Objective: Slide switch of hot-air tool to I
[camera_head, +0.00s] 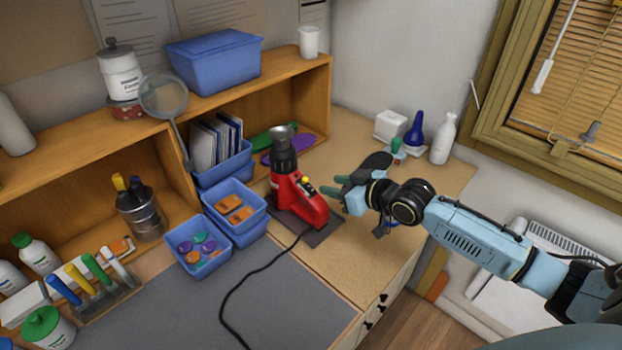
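The red hot-air tool (292,195) stands upright on a dark mat (318,234) on the wooden worktop, its black and silver nozzle pointing up. A small yellow part, which may be its switch (307,183), shows on its upper right side; its position is too small to read. My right gripper (332,187) comes in from the right, with its green fingertips close beside the tool's handle at the height of the yellow part. The fingers look spread apart with nothing between them. I cannot tell whether a fingertip touches the tool. My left gripper is not in view.
A black cord (250,282) runs from the tool across the grey mat (305,312). Blue bins (235,222) stand close left of the tool. A white bottle (443,138) and a blue bottle (414,130) stand behind my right arm. The front grey mat is mostly clear.

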